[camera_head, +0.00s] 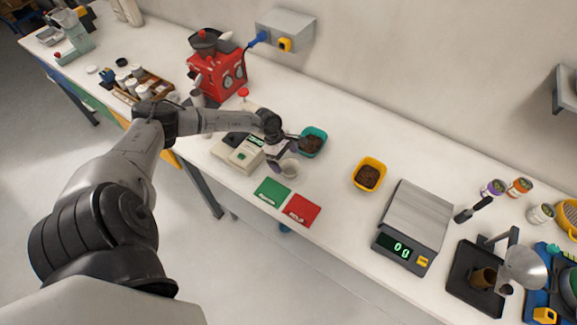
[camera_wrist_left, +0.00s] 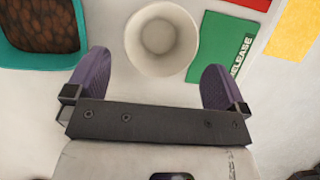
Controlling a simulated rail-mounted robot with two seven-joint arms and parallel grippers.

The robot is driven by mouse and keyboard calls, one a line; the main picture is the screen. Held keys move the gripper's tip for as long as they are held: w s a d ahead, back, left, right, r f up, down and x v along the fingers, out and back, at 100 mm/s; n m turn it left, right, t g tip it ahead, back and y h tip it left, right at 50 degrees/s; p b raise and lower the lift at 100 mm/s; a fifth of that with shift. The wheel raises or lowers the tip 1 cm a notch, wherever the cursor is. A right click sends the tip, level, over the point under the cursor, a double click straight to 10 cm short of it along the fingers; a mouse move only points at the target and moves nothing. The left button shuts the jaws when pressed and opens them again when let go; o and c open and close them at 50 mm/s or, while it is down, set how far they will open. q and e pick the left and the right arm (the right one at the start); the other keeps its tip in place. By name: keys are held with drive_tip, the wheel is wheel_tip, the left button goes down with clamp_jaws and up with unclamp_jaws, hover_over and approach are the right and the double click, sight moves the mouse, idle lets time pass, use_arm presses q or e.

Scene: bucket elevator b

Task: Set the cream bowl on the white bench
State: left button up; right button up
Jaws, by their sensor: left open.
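The cream bowl (camera_head: 289,168) stands upright on the white bench (camera_head: 333,200), close to the green card. In the left wrist view the bowl (camera_wrist_left: 162,40) is seen from above and looks empty, just ahead of the gap between the purple fingers. My left gripper (camera_head: 278,153) is open and right beside the bowl; its fingers (camera_wrist_left: 153,72) hold nothing. I cannot tell whether a finger touches the bowl. The arm hides part of the bench behind it. My right gripper is in neither view.
A teal container of brown beans (camera_head: 313,142) stands close to the gripper. A green card (camera_head: 271,192) and a red card (camera_head: 301,209) lie at the front edge. A grey device (camera_head: 240,153), yellow container (camera_head: 369,174) and scale (camera_head: 415,225) stand nearby. Bare bench lies between containers.

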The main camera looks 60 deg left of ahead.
use_arm(q)
drive_tip(key=v, duration=0.5)
drive_tip(key=w+d+r+n+t+h, duration=0.1)
drive_tip(key=w+d+r+n+t, duration=0.1)
drive_tip(key=d+n+t, duration=0.85)
drive_tip(key=w+d+r+n+t+h, duration=0.25)
drive_tip(key=d+n, duration=0.55)
drive_tip(key=d, duration=0.7)
drive_tip(key=s+d+f+n+g+y, duration=0.1)
drive_tip(key=s+d+n+g+y, duration=0.1)
drive_tip(key=s+n, duration=0.5)
drive_tip(key=s+d+f+n+g+y, duration=0.1)
drive_tip(key=s+d+n+g+y, duration=0.1)
drive_tip(key=s+n+g, duration=0.3)
drive_tip(key=s+d+f+n+g+y, duration=0.2)
drive_tip(key=s+n+g+y, duration=0.1)
drive_tip(key=s+n, duration=0.8)
drive_tip(key=n+g, duration=0.1)
drive_tip(key=n, duration=0.4)
drive_tip(key=shift+s, duration=0.2)
drive_tip(key=shift+f, duration=0.15)
